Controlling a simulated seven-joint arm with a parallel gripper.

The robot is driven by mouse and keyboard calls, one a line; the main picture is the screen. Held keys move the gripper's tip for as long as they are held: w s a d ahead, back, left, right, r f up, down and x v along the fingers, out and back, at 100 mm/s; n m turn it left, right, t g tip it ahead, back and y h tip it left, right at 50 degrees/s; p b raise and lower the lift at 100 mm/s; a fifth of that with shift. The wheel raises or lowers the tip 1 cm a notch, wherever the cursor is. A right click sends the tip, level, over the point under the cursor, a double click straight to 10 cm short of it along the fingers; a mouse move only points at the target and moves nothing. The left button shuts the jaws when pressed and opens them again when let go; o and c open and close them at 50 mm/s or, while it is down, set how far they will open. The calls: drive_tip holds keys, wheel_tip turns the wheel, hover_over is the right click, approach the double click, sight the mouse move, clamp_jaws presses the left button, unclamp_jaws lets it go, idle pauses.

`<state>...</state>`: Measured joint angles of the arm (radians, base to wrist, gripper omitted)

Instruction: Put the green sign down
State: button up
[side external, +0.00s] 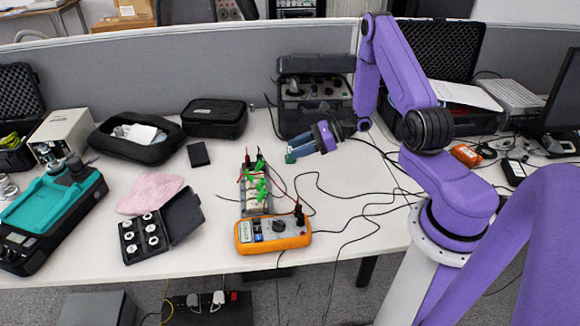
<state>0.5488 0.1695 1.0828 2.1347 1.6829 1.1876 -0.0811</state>
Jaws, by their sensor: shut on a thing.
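My gripper (300,149) is in the upper middle of the view, reaching left and slightly down from my purple arm. It is shut on a small teal-green piece (291,158) at its fingertips. This looks like the green sign, but it is too small to read, and the fingers partly hide it. The piece appears above the white table (345,215), to the right of the board with green clips (257,190). I cannot tell its exact height or whether it touches anything.
An orange multimeter (272,232) with cables stands near the front edge. A black case with white discs (146,236), a pink cloth (150,192) and a teal-topped device (50,205) are at left. A dark equipment box (312,92) stands behind my gripper. Loose cables cross the right side.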

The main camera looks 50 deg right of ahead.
sight(292, 162)
drive_tip(key=a+f, duration=0.3)
drive_tip(key=shift+w+f, duration=0.2)
wheel_tip(292, 162, down, 3)
drive_tip(key=shift+f, duration=2.25)
drive_tip(key=shift+f, duration=0.15)
drive_tip(key=o, duration=1)
drive_tip(key=shift+o, duration=0.2)
